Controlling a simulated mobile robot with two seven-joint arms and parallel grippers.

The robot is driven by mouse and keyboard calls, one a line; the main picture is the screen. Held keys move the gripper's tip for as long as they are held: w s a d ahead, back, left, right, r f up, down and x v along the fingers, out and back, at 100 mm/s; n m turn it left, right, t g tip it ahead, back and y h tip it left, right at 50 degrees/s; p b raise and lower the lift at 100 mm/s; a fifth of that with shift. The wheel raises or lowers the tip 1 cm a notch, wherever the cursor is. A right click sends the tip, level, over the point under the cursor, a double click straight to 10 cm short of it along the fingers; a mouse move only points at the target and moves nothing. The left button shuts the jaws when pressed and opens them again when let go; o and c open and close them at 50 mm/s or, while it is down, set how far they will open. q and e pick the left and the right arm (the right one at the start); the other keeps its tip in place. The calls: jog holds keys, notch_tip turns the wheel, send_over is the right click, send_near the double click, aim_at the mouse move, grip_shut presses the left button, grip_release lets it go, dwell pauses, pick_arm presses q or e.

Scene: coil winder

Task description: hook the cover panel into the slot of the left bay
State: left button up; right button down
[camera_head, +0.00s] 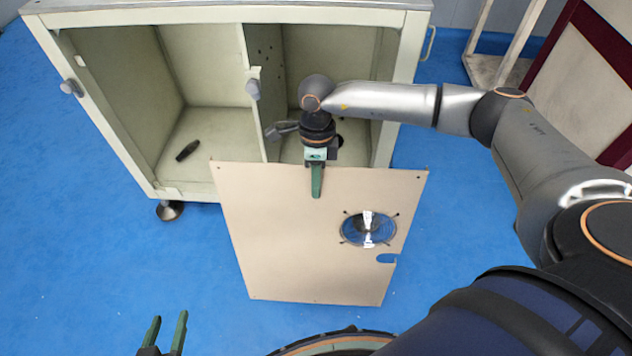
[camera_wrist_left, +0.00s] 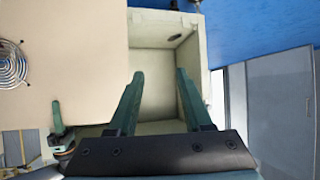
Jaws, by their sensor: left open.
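The beige cover panel (camera_head: 300,250) hangs tilted in front of the cabinet, with a round fan grille (camera_head: 369,229) and a small edge notch. My right gripper (camera_head: 316,181) is at its top edge, one green finger in front; the other finger is hidden behind it. The left bay (camera_head: 205,135) is open, and its slot cannot be made out. My left gripper (camera_head: 166,333) is open and empty at the bottom left, apart from the panel. In the left wrist view its fingers (camera_wrist_left: 160,82) are spread, with the panel (camera_wrist_left: 75,75) to the left.
The cabinet frame (camera_head: 110,140) has a middle post and side posts with latches. A black object (camera_head: 187,150) lies on the left bay floor. The right bay is partly hidden by my right arm. Blue floor (camera_head: 80,240) is clear at left.

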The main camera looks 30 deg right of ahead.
pick_arm(q)
jog(key=shift+s+d+f+g, duration=0.15)
jog(key=shift+s+f+g, duration=0.75)
jog(key=shift+s+f, duration=0.5)
jog(key=shift+f, duration=0.25)
jog(key=shift+s, duration=0.1)
